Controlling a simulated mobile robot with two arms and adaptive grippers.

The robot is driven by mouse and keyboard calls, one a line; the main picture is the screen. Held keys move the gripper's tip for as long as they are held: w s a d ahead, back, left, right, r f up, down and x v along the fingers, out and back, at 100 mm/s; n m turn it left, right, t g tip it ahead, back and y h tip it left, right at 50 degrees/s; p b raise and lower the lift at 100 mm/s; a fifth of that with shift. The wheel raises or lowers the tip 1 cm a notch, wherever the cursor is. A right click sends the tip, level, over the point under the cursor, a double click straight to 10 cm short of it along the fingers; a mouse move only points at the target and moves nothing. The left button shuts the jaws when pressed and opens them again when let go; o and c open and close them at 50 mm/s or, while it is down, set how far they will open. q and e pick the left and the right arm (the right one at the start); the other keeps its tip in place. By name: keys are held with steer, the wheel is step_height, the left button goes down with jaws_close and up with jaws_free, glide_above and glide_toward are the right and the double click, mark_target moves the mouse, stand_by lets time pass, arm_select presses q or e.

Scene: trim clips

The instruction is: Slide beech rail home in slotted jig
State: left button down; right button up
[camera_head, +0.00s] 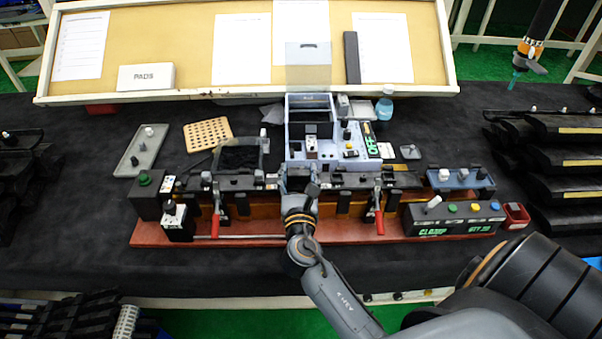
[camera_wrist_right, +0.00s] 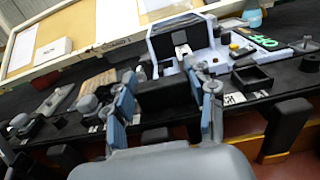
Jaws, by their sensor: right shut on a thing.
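The slotted jig is a long black fixture on a red-brown base board (camera_head: 150,232), with a row of black posts and blocks. An orange-brown wooden strip, which looks like the beech rail (camera_head: 265,211), runs lengthwise between the posts, partly hidden by them and by my right arm. My right gripper (camera_head: 298,178) is over the middle of the jig. In the right wrist view its two blue-grey fingers (camera_wrist_right: 165,100) are shut on a black block (camera_wrist_right: 164,94) at the jig's top edge. Whether that block joins the rail cannot be told. My left gripper is not in view.
Red-handled clamps (camera_head: 379,222) stand at the jig's front. A control box with a green display (camera_head: 455,219) is at its right end. A blue-grey station (camera_head: 345,142) stands behind. Stacked black trim parts (camera_head: 565,160) lie at far right. Dark table is free at left front.

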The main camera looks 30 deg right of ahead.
steer(key=shift+w+a, duration=0.15)
steer(key=shift+a, duration=0.15)
stand_by(0.4)
steer(key=o, duration=1.3)
steer(key=shift+o, duration=1)
steer(key=shift+w+a, duration=0.1)
steer(key=shift+a, duration=0.05)
steer(key=shift+s+a+f, duration=0.1)
steer(key=shift+s+a, duration=0.1)
steer(key=shift+s, duration=0.3)
steer(key=v, duration=1.1)
